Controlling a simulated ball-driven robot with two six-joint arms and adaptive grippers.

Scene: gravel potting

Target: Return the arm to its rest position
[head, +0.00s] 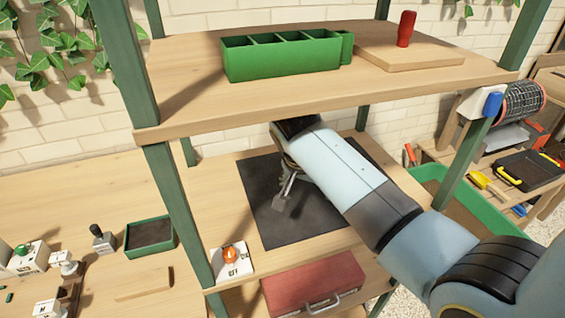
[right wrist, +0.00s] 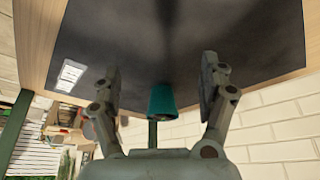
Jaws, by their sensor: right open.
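My right arm (head: 345,165) reaches in from the lower right onto the middle shelf board. My right gripper (head: 284,192) is low over a dark mat (head: 263,215), partly hidden by my own arm. In the right wrist view its two fingers (right wrist: 160,70) are spread wide with nothing gripped. A teal pot (right wrist: 161,100) shows between and beyond the fingers, apart from both. The pot is hidden in the head view. The mat (right wrist: 190,30) fills the upper part of the wrist view, with a white label (right wrist: 71,75) on it. My left gripper is not in view.
The upper shelf (head: 300,95) with a green divided tray (head: 285,60) lies above my right arm. Green posts (head: 180,215) flank the shelf. A white block with an orange knob (head: 231,261) stands left of the mat. A red toolbox (head: 313,284) sits below.

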